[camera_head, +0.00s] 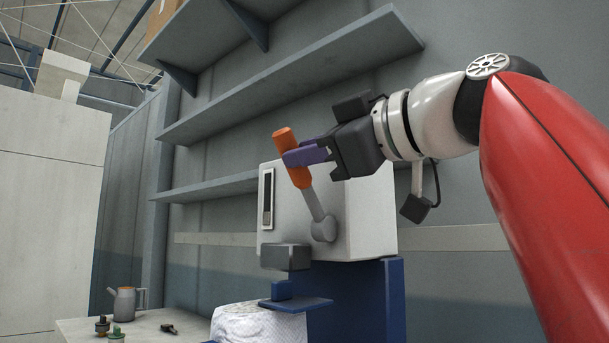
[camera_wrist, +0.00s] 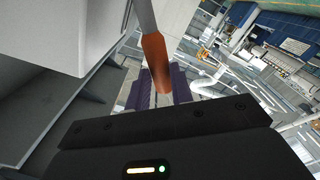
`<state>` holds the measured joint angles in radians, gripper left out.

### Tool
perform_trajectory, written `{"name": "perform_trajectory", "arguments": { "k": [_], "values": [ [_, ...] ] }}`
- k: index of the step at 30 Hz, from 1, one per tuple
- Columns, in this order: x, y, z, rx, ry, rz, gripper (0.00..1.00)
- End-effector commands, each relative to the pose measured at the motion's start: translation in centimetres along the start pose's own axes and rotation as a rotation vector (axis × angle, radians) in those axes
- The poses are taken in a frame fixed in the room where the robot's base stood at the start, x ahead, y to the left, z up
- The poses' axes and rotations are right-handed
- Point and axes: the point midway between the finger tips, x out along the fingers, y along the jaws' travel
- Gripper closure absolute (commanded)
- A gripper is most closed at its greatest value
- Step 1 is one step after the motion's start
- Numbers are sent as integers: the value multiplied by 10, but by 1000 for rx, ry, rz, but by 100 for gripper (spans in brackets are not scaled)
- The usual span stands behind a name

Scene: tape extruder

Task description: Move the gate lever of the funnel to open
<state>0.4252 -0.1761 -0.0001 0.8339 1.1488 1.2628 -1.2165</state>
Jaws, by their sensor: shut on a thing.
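The lever has an orange handle (camera_head: 290,158) on a grey rod (camera_head: 313,203) that joins a round pivot on the side of a white machine box (camera_head: 372,215). The lever points up and leans to the left. My gripper (camera_head: 303,156) has purple fingers and is shut on the orange handle below its top end. In the wrist view the orange handle (camera_wrist: 155,60) lies between the purple fingers (camera_wrist: 160,92). No part labelled as the funnel or gate can be made out.
Grey wall shelves (camera_head: 290,82) run behind and above the machine. A blue stand (camera_head: 360,300) carries the box. A grey can (camera_head: 124,303) and small parts stand on a table (camera_head: 185,325) at lower left. A white cabinet (camera_head: 50,200) stands far left.

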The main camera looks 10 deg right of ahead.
Motion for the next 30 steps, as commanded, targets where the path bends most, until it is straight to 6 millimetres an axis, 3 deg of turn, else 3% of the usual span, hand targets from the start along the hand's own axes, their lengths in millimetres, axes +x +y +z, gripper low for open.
{"name": "perform_trajectory", "arguments": {
  "k": [6, 20, 30],
  "values": [
    [1, -18, 6, -139, -3, -2, 100],
    [1, -22, 4, -185, -4, -2, 100],
    [1, -47, 16, -397, -3, -3, 100]
  ]
}}
